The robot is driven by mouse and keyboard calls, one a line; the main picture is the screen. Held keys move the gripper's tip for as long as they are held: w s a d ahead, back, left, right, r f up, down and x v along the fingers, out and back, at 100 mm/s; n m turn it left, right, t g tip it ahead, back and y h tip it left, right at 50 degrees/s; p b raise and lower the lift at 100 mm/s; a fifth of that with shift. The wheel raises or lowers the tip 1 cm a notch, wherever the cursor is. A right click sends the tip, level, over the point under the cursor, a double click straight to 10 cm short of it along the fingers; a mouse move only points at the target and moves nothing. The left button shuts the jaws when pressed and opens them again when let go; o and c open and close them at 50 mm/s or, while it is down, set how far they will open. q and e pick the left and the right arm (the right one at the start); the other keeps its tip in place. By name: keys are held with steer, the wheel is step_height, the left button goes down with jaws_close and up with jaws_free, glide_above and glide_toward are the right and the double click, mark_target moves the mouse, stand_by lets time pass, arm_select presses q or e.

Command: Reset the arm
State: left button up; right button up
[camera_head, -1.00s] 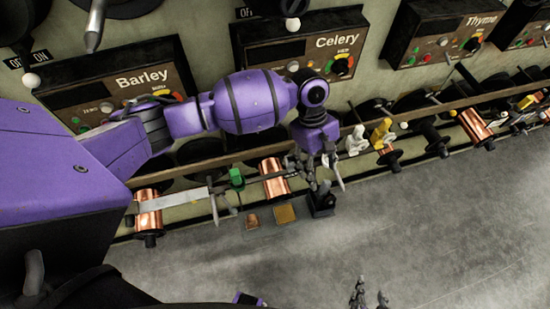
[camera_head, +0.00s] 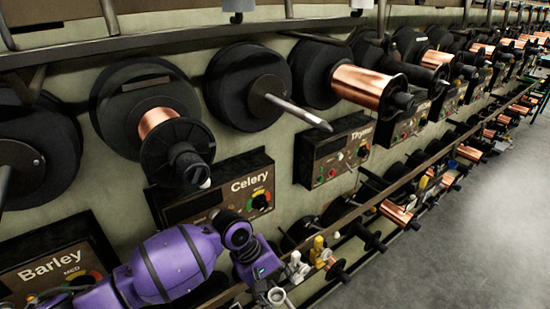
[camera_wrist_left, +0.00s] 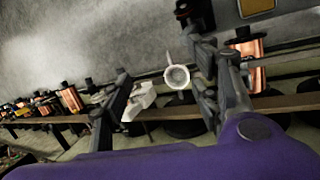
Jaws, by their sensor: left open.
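My left arm (camera_head: 170,262) comes in purple at the lower left of the head view, and its gripper is mostly cut off by the bottom edge. In the left wrist view my left gripper (camera_wrist_left: 168,80) is open, its two dark fingers apart. A white ring-shaped piece (camera_wrist_left: 177,77) and a white fitting (camera_wrist_left: 140,101) show between the fingers; I cannot tell their distance from them. The gripper holds nothing that I can see. My right gripper is not in view.
A wall rack carries black spools, some with copper wire (camera_head: 362,86). Control boxes labelled Barley (camera_head: 55,265), Celery (camera_head: 215,190) and Thyme (camera_head: 335,150) sit below. A lower rail (camera_head: 400,185) runs along the rack. Grey floor (camera_head: 480,240) is clear at right.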

arm_select(q)
steer(key=w+d+r+m+t+h, duration=0.2)
steer(key=w+d+m+t, duration=0.2)
steer(key=m, duration=0.1)
steer(key=s+a+f+m+t+y+p, duration=0.35)
steer(key=s+a+t, duration=0.35)
steer(key=s+a, duration=0.65)
steer(key=s+a+f+n+g+y, duration=0.1)
steer(key=s+a+f, duration=0.3)
steer(key=s, duration=0.6)
steer(key=s+a+f+n+g+y, duration=0.1)
steer(key=s+a+f, duration=0.3)
steer(key=s, duration=0.6)
steer(key=shift+s+a+f, duration=0.2)
steer(key=shift+a, duration=0.85)
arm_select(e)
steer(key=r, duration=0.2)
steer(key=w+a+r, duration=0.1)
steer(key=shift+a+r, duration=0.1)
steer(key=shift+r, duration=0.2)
arm_select(q)
steer(key=shift+n+y, duration=0.25)
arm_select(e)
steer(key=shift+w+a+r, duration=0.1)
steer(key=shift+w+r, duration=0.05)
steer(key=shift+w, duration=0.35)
